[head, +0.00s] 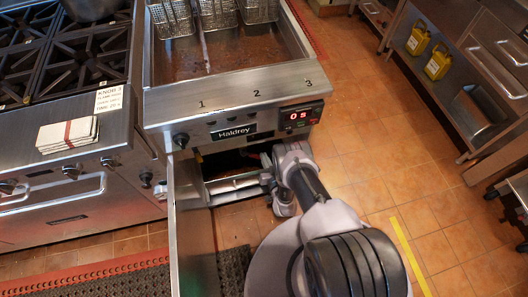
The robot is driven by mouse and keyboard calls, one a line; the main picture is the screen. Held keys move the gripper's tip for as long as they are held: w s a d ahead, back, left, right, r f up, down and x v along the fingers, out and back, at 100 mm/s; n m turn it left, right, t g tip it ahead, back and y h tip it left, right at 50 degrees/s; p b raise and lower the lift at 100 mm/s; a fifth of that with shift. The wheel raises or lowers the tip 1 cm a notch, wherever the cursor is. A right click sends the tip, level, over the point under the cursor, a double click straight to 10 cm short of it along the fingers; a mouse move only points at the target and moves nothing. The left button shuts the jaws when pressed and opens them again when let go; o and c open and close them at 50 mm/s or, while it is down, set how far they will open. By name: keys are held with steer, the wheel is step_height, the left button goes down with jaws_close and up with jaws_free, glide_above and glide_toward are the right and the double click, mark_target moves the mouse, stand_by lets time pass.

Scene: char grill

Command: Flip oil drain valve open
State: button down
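The fryer (235,110) stands at the centre, with the name Haldrey on its front and oil in its vat. The cabinet door (190,225) below is swung open to the left. Inside the dark cabinet opening, a pale metal bar or pipe (238,184) runs across. I cannot make out the oil drain valve or its handle. My arm reaches from the lower right to the right side of the opening. The fingers of my gripper cannot be made out there, so I cannot tell whether they are open, shut or touching anything.
A stove with black grates (70,65) and folded white towels (68,135) stands on the left. Several wire baskets (215,12) hang at the vat's back. Yellow bottles (437,62) sit on a shelf at the upper right. The tiled floor (385,150) right of the fryer is clear.

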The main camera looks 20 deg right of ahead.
steer(key=shift+a+f+b, duration=0.3)
steer(key=shift+f+b, duration=0.1)
steer(key=shift+f, duration=0.2)
stand_by(0.4)
